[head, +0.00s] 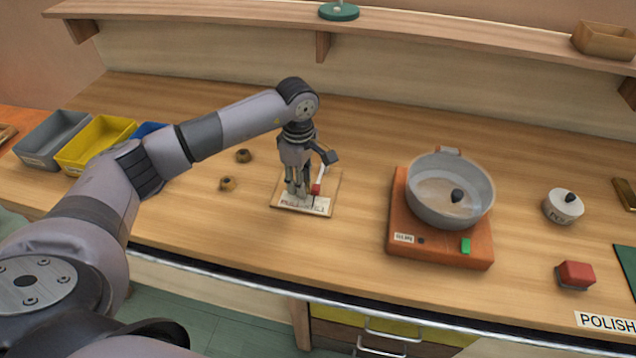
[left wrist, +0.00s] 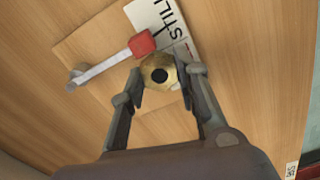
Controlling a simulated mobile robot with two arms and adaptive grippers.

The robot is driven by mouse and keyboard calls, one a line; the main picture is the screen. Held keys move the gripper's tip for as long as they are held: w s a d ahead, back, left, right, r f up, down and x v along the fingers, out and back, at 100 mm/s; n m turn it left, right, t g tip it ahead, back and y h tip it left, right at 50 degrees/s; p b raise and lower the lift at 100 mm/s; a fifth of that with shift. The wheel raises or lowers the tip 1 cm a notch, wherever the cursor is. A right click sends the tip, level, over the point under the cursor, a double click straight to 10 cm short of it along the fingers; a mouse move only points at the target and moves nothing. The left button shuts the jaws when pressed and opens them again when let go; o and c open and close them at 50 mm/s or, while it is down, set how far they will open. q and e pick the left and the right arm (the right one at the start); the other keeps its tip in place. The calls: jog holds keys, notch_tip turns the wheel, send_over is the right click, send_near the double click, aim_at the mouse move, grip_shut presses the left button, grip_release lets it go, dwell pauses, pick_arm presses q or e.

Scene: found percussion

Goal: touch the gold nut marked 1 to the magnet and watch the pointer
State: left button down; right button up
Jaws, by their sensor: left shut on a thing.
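My left gripper (head: 297,190) reaches down over a small wooden board (head: 334,190). Its fingers are shut on a gold nut (left wrist: 159,71) with a dark hole; I cannot read a mark on it. Right beside the nut is a red block (left wrist: 142,43) at the end of a white bar (left wrist: 103,68), which runs to a grey post (left wrist: 76,76). The red block also shows in the head view (head: 316,189). The nut and red block look very close or touching; I cannot tell which. A white card (left wrist: 167,22) lettered "STILL" lies on the board, partly hidden. My right gripper is not in view.
Two brownish nuts (head: 243,155) (head: 227,183) lie left of the board. Grey (head: 52,138) and yellow (head: 95,143) bins stand farther left. On the right are an orange base (head: 440,247) with a pan (head: 450,190), a white lidded pot (head: 563,207) and a red block-like object (head: 575,275).

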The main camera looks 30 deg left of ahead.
pick_arm(q)
jog(key=shift+s+a+b, duration=0.2)
jog(key=shift+a, duration=0.6)
jog(key=shift+s+a+b, duration=0.15)
jog(key=shift+a+b, duration=0.05)
jog(key=shift+a, duration=0.55)
jog(key=shift+a, duration=0.1)
dwell(0.6)
jog(key=shift+s+a+b, duration=0.2)
jog(key=shift+a, duration=0.55)
jog(key=shift+s+a+b, duration=0.15)
jog(key=shift+s+a, duration=0.05)
jog(key=shift+a, duration=0.6)
jog(key=shift+s+a+b, duration=0.2)
jog(key=shift+a, duration=0.55)
notch_tip(320, 180, up, 8)
jog(key=p, duration=0.5)
